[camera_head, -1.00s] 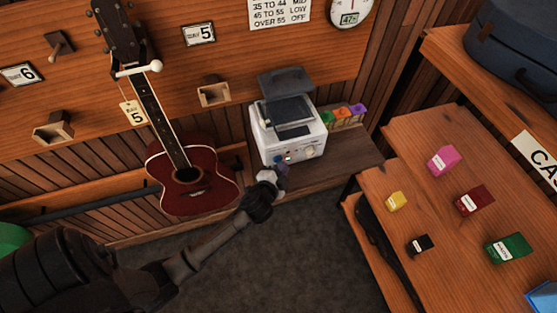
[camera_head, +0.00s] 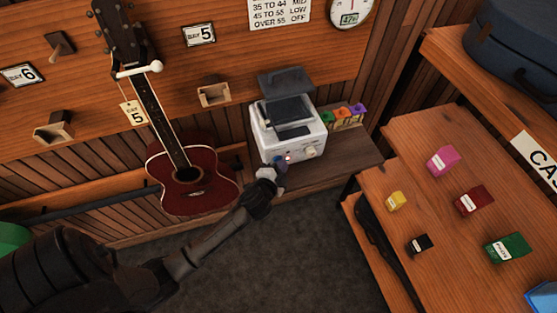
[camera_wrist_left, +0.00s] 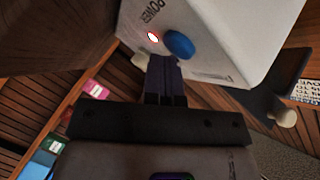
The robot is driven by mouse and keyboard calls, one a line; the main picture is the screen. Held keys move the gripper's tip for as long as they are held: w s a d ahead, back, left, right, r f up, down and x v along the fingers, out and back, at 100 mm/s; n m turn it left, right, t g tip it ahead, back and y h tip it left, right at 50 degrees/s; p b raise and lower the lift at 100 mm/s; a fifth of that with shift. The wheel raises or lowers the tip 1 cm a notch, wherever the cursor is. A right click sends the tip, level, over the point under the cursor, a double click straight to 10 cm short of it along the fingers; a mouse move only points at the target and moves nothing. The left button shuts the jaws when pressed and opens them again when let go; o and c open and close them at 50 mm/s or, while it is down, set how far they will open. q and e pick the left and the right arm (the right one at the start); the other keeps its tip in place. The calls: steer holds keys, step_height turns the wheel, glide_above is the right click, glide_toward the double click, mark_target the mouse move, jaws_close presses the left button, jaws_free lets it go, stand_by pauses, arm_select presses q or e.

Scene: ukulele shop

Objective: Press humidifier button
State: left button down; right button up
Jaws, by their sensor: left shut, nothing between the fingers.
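The white humidifier (camera_head: 264,138) stands on a low wooden shelf against the wall, its dark lid raised. Its front panel fills the top of the left wrist view (camera_wrist_left: 225,35), with a "POWER" label, a lit red light (camera_wrist_left: 152,37) and a round blue button (camera_wrist_left: 179,44). My left gripper (camera_head: 280,164) is at the humidifier's lower front. In the left wrist view its fingers (camera_wrist_left: 163,62) are shut and empty, with their tips just below the blue button. I cannot tell whether they touch the panel. My right gripper is in neither view.
A red ukulele (camera_head: 190,182) hangs left of the humidifier, close to my left arm. Small coloured bottles (camera_head: 341,115) stand to its right. A wooden counter (camera_head: 440,205) with several coloured boxes is at the right. Open floor lies below.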

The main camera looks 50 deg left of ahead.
arm_select(q)
steer(key=shift+d, duration=0.1)
steer(key=shift+s+d, duration=0.4)
steer(key=shift+d, duration=0.3)
steer(key=s+d, duration=0.2)
steer(key=d, duration=0.3)
steer(key=shift+s+d, duration=0.2)
steer(key=shift+s, duration=0.15)
stand_by(0.4)
